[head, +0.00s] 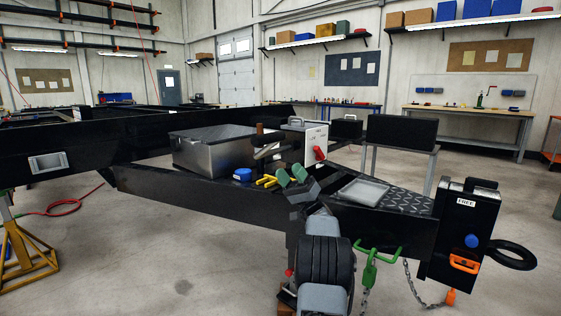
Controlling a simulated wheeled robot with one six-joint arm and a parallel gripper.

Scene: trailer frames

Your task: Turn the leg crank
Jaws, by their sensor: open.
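My arm rises from the bottom middle, and my gripper (291,175) is at its end over the trailer frame. Its two green-tipped fingers are apart, with nothing seen between them. Just beyond and above them is a dark brown jack-like part (259,135) with an upright post and a side piece; it looks like the leg crank, but its exact shape is hard to tell. A gap seems to lie between it and my fingers. A yellow forked piece (266,181) lies just left of the fingertips. My arm hides part of the frame below.
The black trailer frame (190,193) crosses the view. A grey metal box (207,155), a blue cap (242,175) and a pale box with a red handle (318,153) are close by. A black FREE-labelled case (466,225), green hook and chain are right. A yellow stand (28,255) is left.

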